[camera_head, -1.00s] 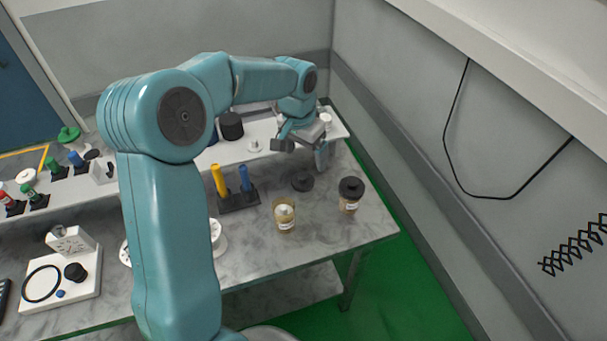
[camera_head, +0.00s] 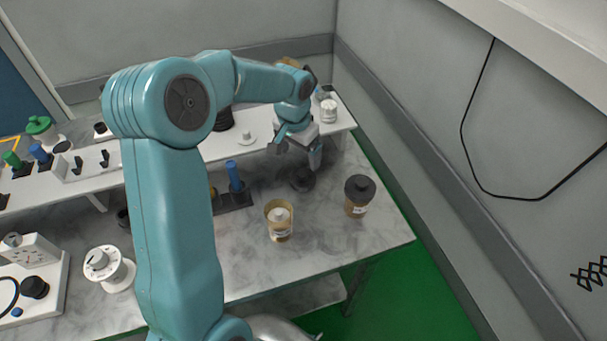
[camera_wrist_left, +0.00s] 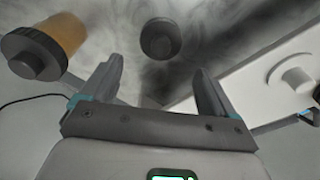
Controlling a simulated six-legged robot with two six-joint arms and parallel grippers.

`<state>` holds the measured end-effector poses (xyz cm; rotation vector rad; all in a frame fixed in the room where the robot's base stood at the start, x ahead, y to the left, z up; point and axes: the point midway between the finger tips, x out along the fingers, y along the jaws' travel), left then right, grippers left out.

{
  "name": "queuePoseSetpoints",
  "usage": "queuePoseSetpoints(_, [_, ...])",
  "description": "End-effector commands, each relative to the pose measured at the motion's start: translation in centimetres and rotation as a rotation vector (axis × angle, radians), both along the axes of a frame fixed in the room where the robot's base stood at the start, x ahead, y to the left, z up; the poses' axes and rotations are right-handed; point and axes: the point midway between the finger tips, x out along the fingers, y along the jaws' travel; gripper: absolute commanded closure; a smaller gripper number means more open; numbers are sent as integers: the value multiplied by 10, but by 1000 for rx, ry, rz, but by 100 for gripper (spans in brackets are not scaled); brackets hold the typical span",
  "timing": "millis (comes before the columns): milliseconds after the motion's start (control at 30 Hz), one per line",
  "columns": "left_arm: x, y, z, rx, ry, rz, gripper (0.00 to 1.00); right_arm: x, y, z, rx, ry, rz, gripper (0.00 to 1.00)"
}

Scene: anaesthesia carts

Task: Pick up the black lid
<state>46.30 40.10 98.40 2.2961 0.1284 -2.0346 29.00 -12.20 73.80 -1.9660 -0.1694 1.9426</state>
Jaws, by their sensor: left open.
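The black lid (camera_head: 302,179) lies flat on the marble table, between the shelf edge and the jars. In the left wrist view the lid (camera_wrist_left: 160,38) is a dark round disc with a raised middle, beyond and between the finger tips. My left gripper (camera_head: 298,155) is open and empty, above and just behind the lid, apart from it. Its two fingers (camera_wrist_left: 158,75) show spread in the left wrist view. An amber jar without a lid (camera_head: 279,222) stands in front of the lid. Another amber jar with a black lid on it (camera_head: 357,197) stands to the right. My right gripper does not show.
A blue tube in a dark rack (camera_head: 235,182) stands left of the lid. A raised white shelf (camera_head: 225,150) runs behind, holding a white knob-topped disc (camera_head: 247,138) and a white jar (camera_head: 328,111). The table is clear in front of the jars.

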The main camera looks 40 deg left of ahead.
Motion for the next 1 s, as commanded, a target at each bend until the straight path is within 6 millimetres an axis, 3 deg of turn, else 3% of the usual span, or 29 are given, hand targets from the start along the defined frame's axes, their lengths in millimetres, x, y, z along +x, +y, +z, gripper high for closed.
queuePoseSetpoints(100, [2,-1,-25,-3,4,1,11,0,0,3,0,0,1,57])
queuePoseSetpoints(367, [8,1,-49,-1,2,1,11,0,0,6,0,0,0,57])
queuePoseSetpoints(633, [17,3,-89,-1,3,1,11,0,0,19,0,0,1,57])
queuePoseSetpoints(933, [19,4,-97,-1,-1,1,11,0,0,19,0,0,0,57])
queuePoseSetpoints(967, [19,4,-97,-1,-1,1,14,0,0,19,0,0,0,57])
queuePoseSetpoints(1000, [19,4,-97,-1,-1,1,27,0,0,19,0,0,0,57])
